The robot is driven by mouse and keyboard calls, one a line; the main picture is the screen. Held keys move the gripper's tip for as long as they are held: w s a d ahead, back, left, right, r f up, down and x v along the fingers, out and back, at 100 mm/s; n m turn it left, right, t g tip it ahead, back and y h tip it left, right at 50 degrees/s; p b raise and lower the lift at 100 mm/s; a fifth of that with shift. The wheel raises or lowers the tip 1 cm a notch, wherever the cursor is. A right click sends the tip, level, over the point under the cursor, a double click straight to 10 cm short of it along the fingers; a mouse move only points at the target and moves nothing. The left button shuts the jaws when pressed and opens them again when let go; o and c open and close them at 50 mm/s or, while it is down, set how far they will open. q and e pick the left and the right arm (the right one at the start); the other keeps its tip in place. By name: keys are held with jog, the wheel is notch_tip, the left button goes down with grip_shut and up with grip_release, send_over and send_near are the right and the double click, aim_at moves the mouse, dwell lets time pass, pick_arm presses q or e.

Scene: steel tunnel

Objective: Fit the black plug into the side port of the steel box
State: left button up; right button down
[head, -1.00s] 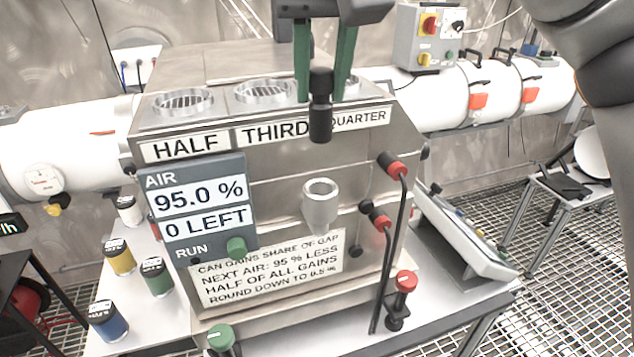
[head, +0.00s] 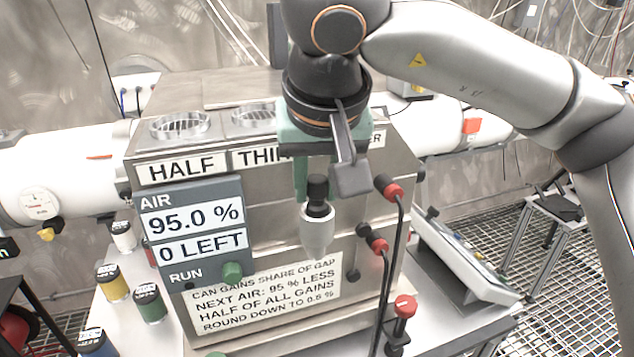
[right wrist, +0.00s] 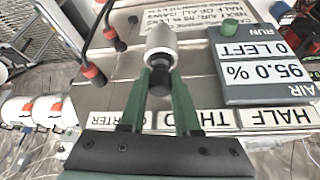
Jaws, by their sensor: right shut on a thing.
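The steel box (head: 270,175) stands in the middle of the head view. Its side port (head: 317,235) is a grey, cup-shaped socket on the sloping front. The black plug (head: 318,188) is upright, with its lower end at the port's mouth; how deep it sits I cannot tell. My right gripper (head: 316,182) has green fingers shut on the plug, above the port. In the right wrist view, the plug (right wrist: 159,84) lies between the fingertips and lines up with the port (right wrist: 161,45). My left gripper is not in view.
Red-and-black connectors (head: 390,188) with hanging cables are just right of the port. A grey air display (head: 195,235) with a green RUN button is on the left. Several coloured cans (head: 150,303) stand on the table at left. A red knob (head: 404,306) stands at front right.

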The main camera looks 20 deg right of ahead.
jog(key=shift+f, duration=0.2)
jog(key=c, duration=0.6)
grip_release()
jog(key=shift+r, duration=0.15)
jog(key=shift+r, duration=0.3)
jog(key=p+v, duration=0.1)
jog(key=v, duration=1)
jog(key=shift+s+r, duration=0.2)
jog(key=shift+r, duration=0.05)
